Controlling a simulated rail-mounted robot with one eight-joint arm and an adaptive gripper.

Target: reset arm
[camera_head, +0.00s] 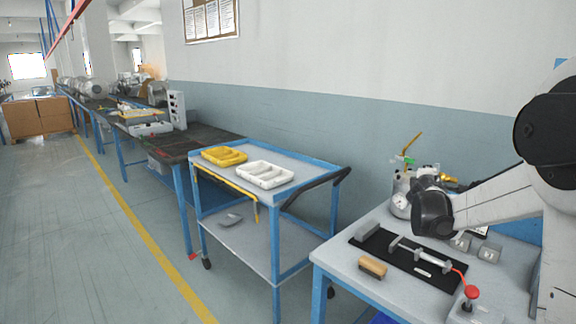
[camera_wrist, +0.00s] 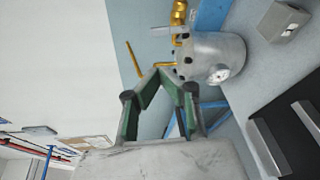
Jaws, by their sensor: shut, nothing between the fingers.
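My arm reaches in from the right of the head view, over the grey bench. Its dark wrist end hangs beside a silver metal pot with a gauge (camera_head: 400,203). My gripper (camera_wrist: 162,72) shows in the wrist view with its green-lined fingers closed together and nothing held. In the head view the fingers are hidden or cannot be made out. The pot (camera_wrist: 215,58) stands beyond the fingers in the wrist view, apart from them as far as I can tell.
The bench (camera_head: 345,278) holds a black mat (camera_head: 378,243) with metal parts, a wooden-topped block (camera_head: 372,267) and a red knob (camera_head: 471,292). A blue cart (camera_head: 225,178) carries a yellow tray (camera_head: 224,155) and a white tray (camera_head: 264,174). The floor at left is clear.

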